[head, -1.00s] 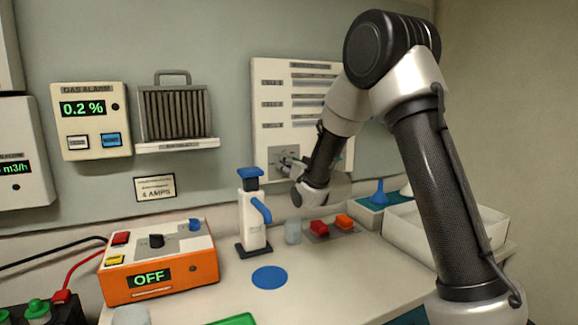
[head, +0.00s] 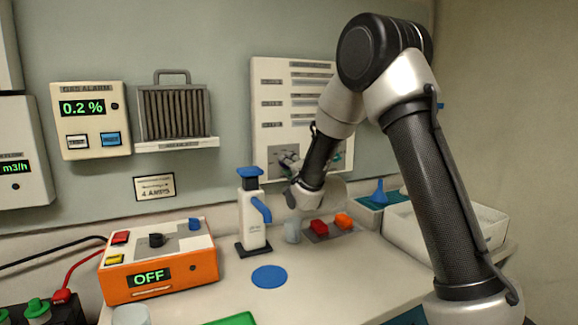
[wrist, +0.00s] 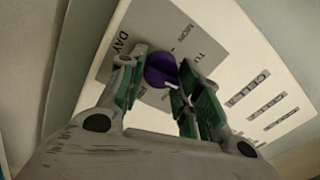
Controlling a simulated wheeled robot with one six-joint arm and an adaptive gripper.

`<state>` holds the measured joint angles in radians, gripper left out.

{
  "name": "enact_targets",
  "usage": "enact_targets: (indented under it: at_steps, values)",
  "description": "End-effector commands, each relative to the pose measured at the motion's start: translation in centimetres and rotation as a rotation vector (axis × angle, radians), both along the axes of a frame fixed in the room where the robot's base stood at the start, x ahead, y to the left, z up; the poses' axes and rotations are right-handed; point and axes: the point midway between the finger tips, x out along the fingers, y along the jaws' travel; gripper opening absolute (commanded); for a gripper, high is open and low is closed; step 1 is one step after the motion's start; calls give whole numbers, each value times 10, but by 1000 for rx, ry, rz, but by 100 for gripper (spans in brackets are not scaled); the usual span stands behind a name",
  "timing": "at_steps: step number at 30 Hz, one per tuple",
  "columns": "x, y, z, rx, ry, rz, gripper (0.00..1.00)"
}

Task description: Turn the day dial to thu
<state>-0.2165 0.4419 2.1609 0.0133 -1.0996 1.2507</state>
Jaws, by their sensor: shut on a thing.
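The day dial (wrist: 160,70) is a purple round knob on a grey plate (wrist: 135,22) in the wrist view. The plate carries the words DAY, MON and a partly hidden word starting with TU; THU cannot be read. My gripper (wrist: 158,80) has its green-lined fingers on both sides of the knob and is shut on it. In the head view my gripper (head: 287,162) is at the lower part of the white wall board (head: 300,72), and the dial is hidden behind it.
A white tray (head: 400,235) lies behind my arm.

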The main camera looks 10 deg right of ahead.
Motion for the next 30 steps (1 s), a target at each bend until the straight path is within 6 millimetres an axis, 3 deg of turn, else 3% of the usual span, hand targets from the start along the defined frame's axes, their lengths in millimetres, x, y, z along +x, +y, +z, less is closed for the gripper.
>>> enact_targets:
  at_steps: [18,30]
  values:
    - [0,0,-3,562,115,-3,10]
    - [-1,1,-4,812,164,-4,10]
